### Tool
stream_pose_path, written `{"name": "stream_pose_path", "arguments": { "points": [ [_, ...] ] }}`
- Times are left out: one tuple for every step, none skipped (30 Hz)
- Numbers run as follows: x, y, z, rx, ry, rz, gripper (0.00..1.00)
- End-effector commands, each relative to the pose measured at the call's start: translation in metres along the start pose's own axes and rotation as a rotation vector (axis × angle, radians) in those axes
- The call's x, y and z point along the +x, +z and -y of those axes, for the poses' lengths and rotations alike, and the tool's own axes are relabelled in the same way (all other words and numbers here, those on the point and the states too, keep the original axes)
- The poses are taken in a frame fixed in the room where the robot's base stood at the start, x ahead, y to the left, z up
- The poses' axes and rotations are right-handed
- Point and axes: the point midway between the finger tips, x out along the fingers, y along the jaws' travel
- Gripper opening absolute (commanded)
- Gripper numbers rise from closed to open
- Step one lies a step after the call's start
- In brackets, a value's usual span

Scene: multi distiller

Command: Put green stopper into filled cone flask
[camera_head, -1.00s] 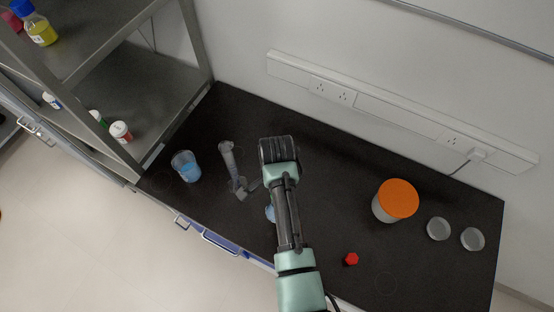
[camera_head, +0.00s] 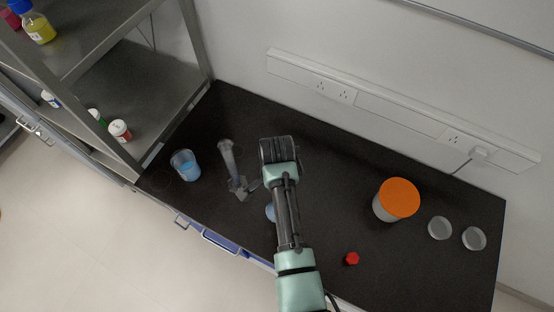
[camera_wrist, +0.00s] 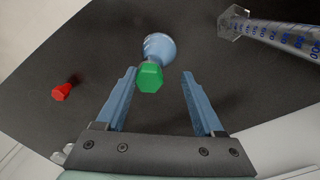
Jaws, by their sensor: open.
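The green stopper (camera_wrist: 149,77) has a hexagonal top and sits at the mouth of the cone flask (camera_wrist: 159,46) in the wrist view. It hides the mouth, so how deep it sits cannot be told. The flask holds pale blue liquid and stands on the bench. In the head view, the flask (camera_head: 270,212) shows only as a blue edge beside my arm. My gripper (camera_wrist: 158,72) is open, with its two blue fingers on either side of the stopper. The stopper is closer to the left finger, with a gap on the right. My arm hides the stopper in the head view.
A graduated cylinder (camera_head: 228,158) stands left of my arm, near a beaker of blue liquid (camera_head: 186,166). A red stopper (camera_head: 352,258), an orange-lidded container (camera_head: 398,199) and two round dishes (camera_head: 440,228) are to the right. Metal shelving (camera_head: 140,85) rises at left.

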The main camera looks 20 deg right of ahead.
Motion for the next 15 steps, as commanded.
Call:
{"name": "stream_pose_path", "arguments": {
  "points": [
    [-0.001,0.000,-0.001,0.000,0.001,0.001,0.70],
    [-0.002,0.000,0.000,0.000,0.000,0.000,0.70],
    [-0.005,0.000,0.000,0.000,-0.001,0.000,0.70],
    [-0.008,0.000,0.000,0.000,-0.001,0.000,0.70],
    [-0.011,0.000,0.001,0.000,-0.002,-0.001,0.70],
    [-0.017,0.000,0.001,0.000,-0.003,-0.001,0.70],
    [-0.022,0.000,0.001,0.000,-0.004,-0.001,0.70],
    [-0.027,0.000,0.000,0.000,-0.004,-0.001,0.70],
    [-0.035,0.000,0.001,0.000,-0.005,-0.002,0.70],
    [-0.041,0.000,0.001,0.000,-0.006,-0.002,0.70],
    [-0.048,0.000,0.001,0.000,-0.006,-0.002,0.70],
    [-0.056,0.000,0.001,0.000,-0.007,-0.002,0.70],
    [-0.064,-0.001,0.002,0.000,-0.007,-0.003,0.70],
    [-0.071,0.000,0.002,-0.001,-0.008,-0.003,0.70],
    [-0.080,0.000,0.002,-0.001,-0.008,-0.003,0.70]
  ]
}}
